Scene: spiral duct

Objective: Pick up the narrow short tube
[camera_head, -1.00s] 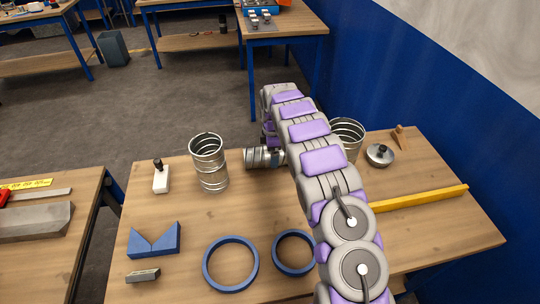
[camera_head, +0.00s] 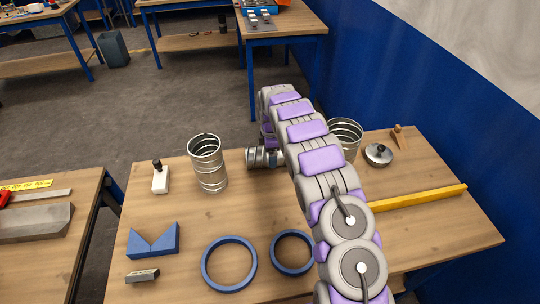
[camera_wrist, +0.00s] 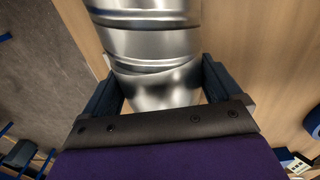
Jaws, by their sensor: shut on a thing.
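The narrow short tube (camera_head: 256,157) is a ribbed silver metal tube lying on its side near the back edge of the wooden table, left of my arm. It fills the top middle of the wrist view (camera_wrist: 150,45). My gripper (camera_wrist: 160,88) has one dark finger on each side of the tube's near end and is shut on it. In the head view my arm covers part of the gripper and the tube's right end. I cannot tell whether the tube is clear of the tabletop.
A wider ribbed tube (camera_head: 208,163) stands upright to the left. Another upright tube (camera_head: 346,136) is partly behind my arm. Blue rings (camera_head: 229,287), a blue V-block (camera_head: 153,240), a white block (camera_head: 160,180), a yellow bar (camera_head: 420,197) and a metal knobbed disc (camera_head: 378,154) lie around.

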